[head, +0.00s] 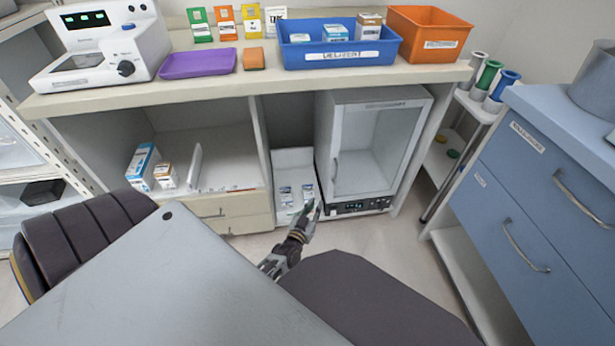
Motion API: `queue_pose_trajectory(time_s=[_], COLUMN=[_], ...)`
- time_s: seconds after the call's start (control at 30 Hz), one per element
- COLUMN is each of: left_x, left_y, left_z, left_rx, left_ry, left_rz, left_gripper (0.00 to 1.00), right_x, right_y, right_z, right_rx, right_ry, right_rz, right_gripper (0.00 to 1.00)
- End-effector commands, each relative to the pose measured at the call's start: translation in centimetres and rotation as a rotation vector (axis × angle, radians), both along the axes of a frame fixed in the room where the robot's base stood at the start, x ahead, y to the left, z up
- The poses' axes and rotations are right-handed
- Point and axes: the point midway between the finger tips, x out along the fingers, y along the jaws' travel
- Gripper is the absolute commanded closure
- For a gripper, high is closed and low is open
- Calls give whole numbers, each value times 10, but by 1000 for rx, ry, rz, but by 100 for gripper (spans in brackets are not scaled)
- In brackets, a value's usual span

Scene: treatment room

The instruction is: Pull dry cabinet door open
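The dry cabinet (322,110) is a white box with a glass-fronted door (376,150), standing under the counter right of centre. The door looks closed. Its slim vertical handle (335,168) is on the door's left edge. A dark control panel with small lit displays (358,206) runs below the door. My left gripper (312,209) is in front of the cabinet's lower left corner, below the handle and apart from it. Its two fingers look spread with nothing between them. My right gripper is not in view.
The counter (240,91) above holds a purple tray (198,63), a blue bin (340,55) and an orange bin (428,35). A blue drawer unit (540,190) stands at right. A low white unit with small boxes (295,160) is left of the cabinet. Some floor is clear in front.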

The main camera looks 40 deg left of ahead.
Motion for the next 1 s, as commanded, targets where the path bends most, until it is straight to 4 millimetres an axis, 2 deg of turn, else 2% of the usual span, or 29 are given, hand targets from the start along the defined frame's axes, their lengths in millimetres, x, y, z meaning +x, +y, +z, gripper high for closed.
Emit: queue_pose_trajectory(time_s=[0.83,1.0], left_x=[-1,0], left_y=[-4,-10], left_z=[-4,-2], left_rx=[-2,-8], left_ry=[22,40], left_rz=[-13,-35], left_gripper=[81,81], right_x=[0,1], right_y=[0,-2], right_z=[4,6], right_rx=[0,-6], right_ry=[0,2], right_rz=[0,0], right_gripper=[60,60])
